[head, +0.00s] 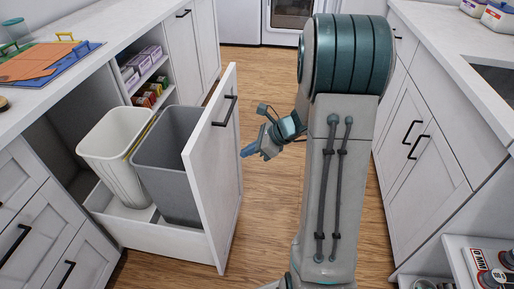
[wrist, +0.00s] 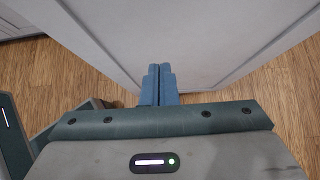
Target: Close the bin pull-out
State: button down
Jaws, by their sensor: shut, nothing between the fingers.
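The bin pull-out stands open on the left in the head view. Its tall white front panel (head: 213,170) with a dark handle (head: 225,110) sticks out into the aisle. A white bin (head: 112,155) and a grey bin (head: 172,165) stand in its tray behind the panel. My gripper (head: 248,151) is to the right of the panel's outer face, below handle height, pointing left at it. In the wrist view its blue fingers (wrist: 158,85) are together and empty, with the panel (wrist: 195,40) just ahead. I cannot tell whether the fingertips touch the panel.
Open shelves (head: 148,80) with small boxes are beside the pull-out's opening. A white counter (head: 75,75) runs above it. Cabinets (head: 425,140) line the right side, with an open shelf unit (head: 470,265) at the lower right. The wooden floor (head: 265,215) between is clear.

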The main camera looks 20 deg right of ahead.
aim_at(218, 158)
jog(key=w+a, duration=0.1)
jog(key=a, duration=0.1)
jog(key=w+a+f, duration=0.1)
jog(key=w+a+f+b, duration=0.1)
jog(key=a, duration=0.1)
jog(key=shift+w+a+f, duration=0.1)
jog(key=shift+a+f, duration=0.1)
jog(key=shift+a, duration=0.25)
jog(key=shift+w, duration=0.1)
